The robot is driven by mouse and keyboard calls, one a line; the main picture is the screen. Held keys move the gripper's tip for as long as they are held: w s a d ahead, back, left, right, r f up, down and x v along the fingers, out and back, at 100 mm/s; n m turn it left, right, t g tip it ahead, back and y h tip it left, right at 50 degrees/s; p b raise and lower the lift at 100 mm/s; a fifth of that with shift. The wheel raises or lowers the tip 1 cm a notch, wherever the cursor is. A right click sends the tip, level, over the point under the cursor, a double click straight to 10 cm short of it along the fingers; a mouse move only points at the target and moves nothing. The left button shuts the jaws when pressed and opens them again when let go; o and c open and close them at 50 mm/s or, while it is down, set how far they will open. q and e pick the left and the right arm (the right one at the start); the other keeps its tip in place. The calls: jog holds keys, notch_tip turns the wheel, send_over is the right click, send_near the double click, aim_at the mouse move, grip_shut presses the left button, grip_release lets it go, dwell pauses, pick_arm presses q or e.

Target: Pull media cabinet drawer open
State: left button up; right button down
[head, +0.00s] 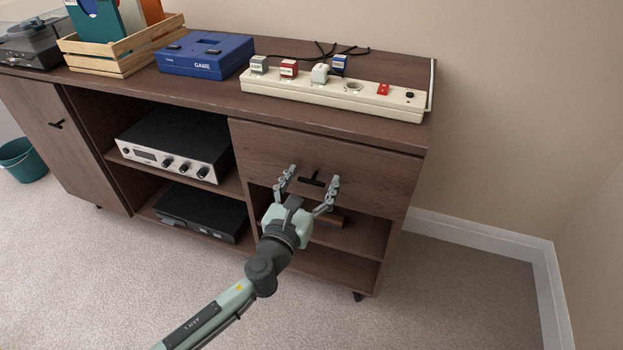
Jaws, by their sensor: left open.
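The media cabinet (290,119) is dark brown wood and stands against the wall. Its drawer (381,176) is at the upper right and its front looks flush with the cabinet. The drawer has a small black T-shaped handle (313,179). My left gripper (309,178) is open in front of the drawer, with one finger on each side of the handle. I cannot tell whether the fingers touch the handle or the drawer front. The palm hides part of the open shelf below. My right gripper is not in view.
On top stand a cream power strip (330,96) with plugs, a blue game box (206,54) and a wooden crate (120,50). A silver amplifier (175,142) and a black player (201,212) fill the middle shelves. A teal bin (22,160) stands left. Carpet in front is clear.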

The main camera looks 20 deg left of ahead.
pick_arm(q)
jog(key=c, duration=0.9)
grip_shut()
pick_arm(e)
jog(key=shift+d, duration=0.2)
pick_arm(q)
jog(key=shift+s, duration=0.1)
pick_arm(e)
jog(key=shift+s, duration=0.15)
